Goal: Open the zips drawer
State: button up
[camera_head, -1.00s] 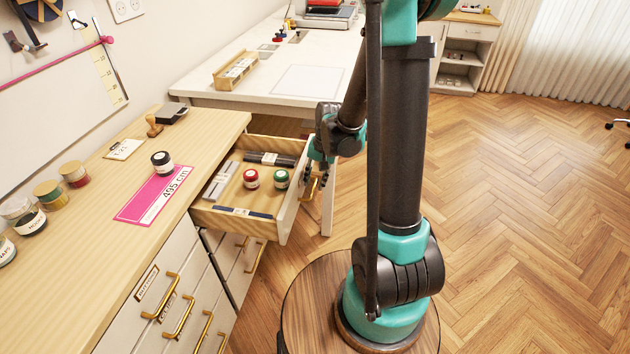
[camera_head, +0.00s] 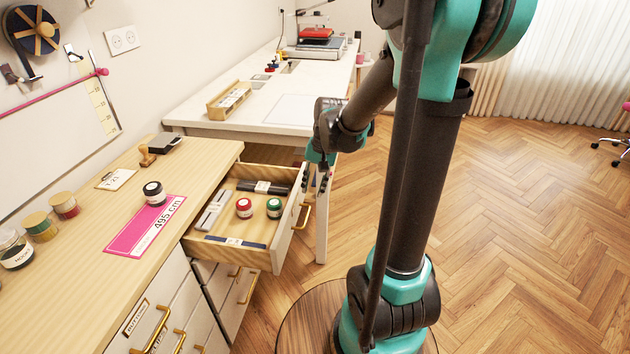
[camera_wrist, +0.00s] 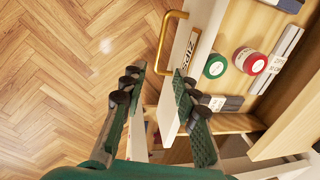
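The zips drawer (camera_head: 278,258) stands pulled out from the wooden-topped cabinet, its inside showing. Its label, reading ZIPS, and brass handle (camera_wrist: 165,40) show on the front in the wrist view. The drawer holds a red-lidded spool (camera_head: 244,208), a green-lidded spool (camera_head: 274,207) and several flat dark and grey packets. My gripper (camera_wrist: 158,78) is open with nothing between its pads. It is at the drawer's front, one finger over the floor side and the other overlapping the front panel in the wrist view. Whether it touches the panel I cannot tell.
Closed drawers with brass handles (camera_head: 150,330) are at the lower left. The counter (camera_head: 95,235) bears jars, a pink measuring card (camera_head: 146,226) and a stamp. A white table (camera_head: 200,118) stands behind the open drawer. The wooden floor (camera_head: 520,240) on the right is clear.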

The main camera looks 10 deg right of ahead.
jog(key=shift+d+r, duration=0.2)
jog(key=shift+r, duration=1)
jog(key=shift+s, duration=0.1)
jog(key=s+d+f+n+t+h, duration=0.1)
jog(key=s+d+f+n, duration=0.1)
jog(key=s, duration=0.5)
jog(key=s+d+f+n+t+h, duration=0.1)
jog(key=s+d+f+n+t, duration=0.1)
jog(key=s+d+f, duration=0.2)
jog(key=s, duration=0.3)
jog(key=shift+d, duration=0.25)
